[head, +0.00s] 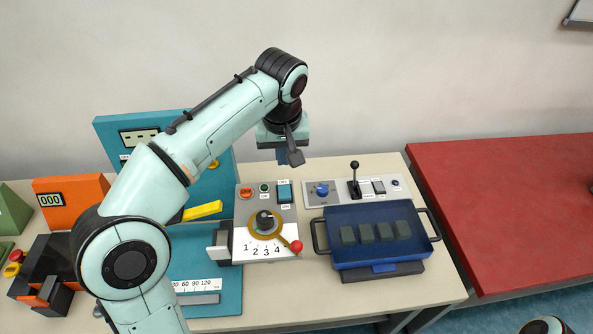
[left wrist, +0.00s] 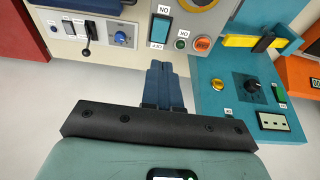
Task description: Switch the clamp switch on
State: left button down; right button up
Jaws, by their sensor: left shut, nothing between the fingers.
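A teal rocker switch (head: 284,191) with ON and OFF labels is at the top right of the grey panel (head: 243,213). It also shows upside down in the left wrist view (left wrist: 160,31); which end is pressed in is unclear. No label naming a clamp switch is readable. A smaller dark rocker (head: 378,186) is on the light panel to the right. My left gripper (head: 283,157) is above and behind the teal switch, apart from it. In the left wrist view its blue fingers (left wrist: 162,85) are together and empty. My right gripper is out of view.
Beside the switch are a green button (head: 265,188) and an orange button (head: 246,193). A black lever (head: 355,180) stands to the right. A dark blue tray (head: 335,242) with several dark blocks is in front. A red table (head: 510,200) is farther right.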

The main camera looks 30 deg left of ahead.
aim_at(284, 196)
pick_arm(q)
jog(key=shift+s+r, duration=0.1)
jog(key=shift+s, duration=0.15)
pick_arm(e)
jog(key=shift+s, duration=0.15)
pick_arm(q)
jog(key=x, duration=0.4)
jog(key=b+x, duration=0.1)
jog(key=x, duration=0.3)
jog(key=b+x, duration=0.1)
jog(key=x, duration=0.4)
jog(key=shift+s+d, duration=0.25)
jog(key=shift+s, duration=0.1)
jog(key=shift+s+f, duration=0.1)
jog(key=shift+f, duration=0.45)
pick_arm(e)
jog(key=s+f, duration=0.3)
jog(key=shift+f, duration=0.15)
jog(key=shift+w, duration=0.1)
pick_arm(q)
jog(key=shift+d, duration=0.1)
